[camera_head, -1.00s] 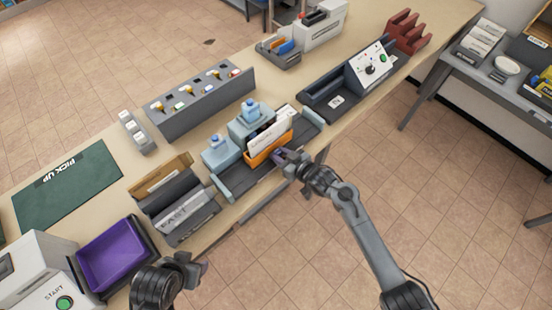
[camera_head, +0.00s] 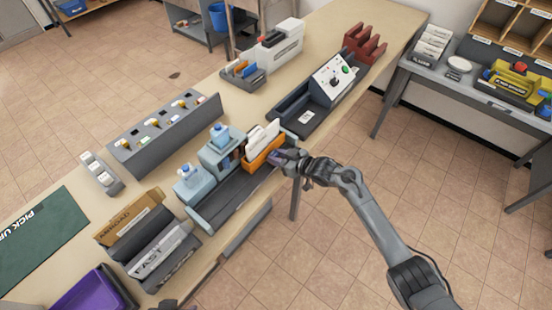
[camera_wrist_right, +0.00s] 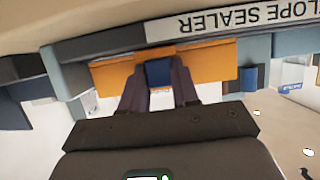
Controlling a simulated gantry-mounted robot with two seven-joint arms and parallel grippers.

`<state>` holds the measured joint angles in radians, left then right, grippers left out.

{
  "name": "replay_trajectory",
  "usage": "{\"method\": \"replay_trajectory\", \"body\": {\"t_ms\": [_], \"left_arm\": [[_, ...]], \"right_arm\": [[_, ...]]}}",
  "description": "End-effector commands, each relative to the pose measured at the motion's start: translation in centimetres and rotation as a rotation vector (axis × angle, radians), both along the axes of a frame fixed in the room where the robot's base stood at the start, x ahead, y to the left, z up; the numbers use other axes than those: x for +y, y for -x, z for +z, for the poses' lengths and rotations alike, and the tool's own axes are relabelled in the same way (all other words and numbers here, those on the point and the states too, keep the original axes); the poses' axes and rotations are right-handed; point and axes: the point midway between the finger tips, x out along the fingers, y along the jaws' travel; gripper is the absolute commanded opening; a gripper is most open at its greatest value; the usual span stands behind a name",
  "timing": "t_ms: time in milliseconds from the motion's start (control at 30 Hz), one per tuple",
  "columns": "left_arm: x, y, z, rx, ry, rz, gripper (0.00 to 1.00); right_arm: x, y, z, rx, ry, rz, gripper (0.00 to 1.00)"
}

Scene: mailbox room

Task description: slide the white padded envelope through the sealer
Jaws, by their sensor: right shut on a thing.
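The white padded envelope (camera_head: 262,137) stands upright in an orange carrier (camera_head: 264,154) on the sealer's dark track (camera_head: 232,199). The carrier is near the track's right end, to the right of the sealer's light-blue head (camera_head: 222,152). My right gripper (camera_head: 283,157) is at the carrier's front side. In the right wrist view it (camera_wrist_right: 158,82) is shut on the carrier's dark-blue tab (camera_wrist_right: 158,73), with the orange carrier (camera_wrist_right: 205,60) behind. The envelope's lower part is hidden by the carrier. Only a dark bit of my left gripper (camera_head: 165,303) shows at the bottom edge.
A dark tray machine with a control panel (camera_head: 333,79) stands just right of the sealer. A grey rack (camera_head: 165,132) stands behind on the left. A box with packages (camera_head: 150,240) and a purple tray (camera_head: 95,292) stand at the left. Bare tabletop lies behind the sealer.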

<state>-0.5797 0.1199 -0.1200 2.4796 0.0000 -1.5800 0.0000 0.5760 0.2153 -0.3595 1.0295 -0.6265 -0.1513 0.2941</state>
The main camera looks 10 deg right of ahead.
Motion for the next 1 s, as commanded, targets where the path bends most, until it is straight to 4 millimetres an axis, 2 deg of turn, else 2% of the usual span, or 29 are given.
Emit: {"method": "replay_trajectory", "body": {"t_ms": [33, 200, 667, 833, 1000], "left_arm": [[0.0, 0.0, -0.1, 0.0, 0.0, 0.0, 0.55], [0.0, 0.0, -0.1, 0.0, 0.0, 0.0, 0.55], [0.0, 0.0, 0.1, 0.0, 0.0, 0.0, 0.55], [0.0, 0.0, 0.7, 0.0, 0.0, 0.0, 0.55], [0.0, 0.0, 1.4, 0.0, 0.0, 0.0, 0.55]], "right_arm": [[-0.5, 0.0, -0.5, 0.008, 0.006, -0.01, 0.31], [-0.5, 0.0, -0.5, 0.009, 0.007, -0.011, 0.55], [-0.5, 0.3, -0.3, 0.007, 0.005, -0.006, 0.55], [-1.5, 1.4, 0.5, 0.006, 0.004, -0.007, 0.55], [-3.3, 3.2, 1.7, 0.003, 0.004, -0.007, 0.55]]}}
